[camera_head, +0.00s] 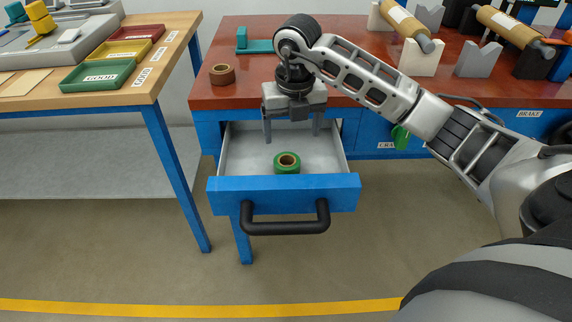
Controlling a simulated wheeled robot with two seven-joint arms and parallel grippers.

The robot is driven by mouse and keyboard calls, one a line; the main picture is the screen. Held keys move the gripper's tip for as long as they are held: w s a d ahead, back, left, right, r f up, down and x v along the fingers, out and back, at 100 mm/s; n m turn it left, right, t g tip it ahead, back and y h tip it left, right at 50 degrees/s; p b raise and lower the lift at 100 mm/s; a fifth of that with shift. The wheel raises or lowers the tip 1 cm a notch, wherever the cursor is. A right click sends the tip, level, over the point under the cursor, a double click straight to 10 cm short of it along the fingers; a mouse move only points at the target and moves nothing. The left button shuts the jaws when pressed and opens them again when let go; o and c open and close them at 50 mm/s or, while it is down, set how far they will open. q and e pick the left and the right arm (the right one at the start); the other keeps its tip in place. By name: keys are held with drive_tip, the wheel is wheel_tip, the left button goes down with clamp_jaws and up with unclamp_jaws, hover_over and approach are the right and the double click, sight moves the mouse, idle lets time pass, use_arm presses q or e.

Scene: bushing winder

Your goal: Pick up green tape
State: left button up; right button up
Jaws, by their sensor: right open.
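My left gripper is not in view.
A brown tape roll (222,74) sits on the red tabletop (240,98). A green tape dispenser (255,43) stands behind it. A wooden table with red, yellow and green trays (98,75) is at the left. The drawer's black handle (285,226) faces forward over clear floor.

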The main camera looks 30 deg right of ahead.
hover_over(287, 159)
drive_tip(key=s, duration=0.2)
drive_tip(key=f, duration=0.4)
drive_tip(key=shift+a, duration=0.2)
drive_tip(key=f, duration=0.4)
drive_tip(key=shift+w+a+f, duration=0.1)
drive_tip(key=shift+a+f, duration=0.15)
drive_tip(key=shift+a, duration=0.15)
drive_tip(key=shift+w+f, duration=0.1)
drive_tip(key=shift+f, duration=0.3)
drive_tip(key=c, duration=1.1)
drive_tip(key=shift+r, duration=0.1)
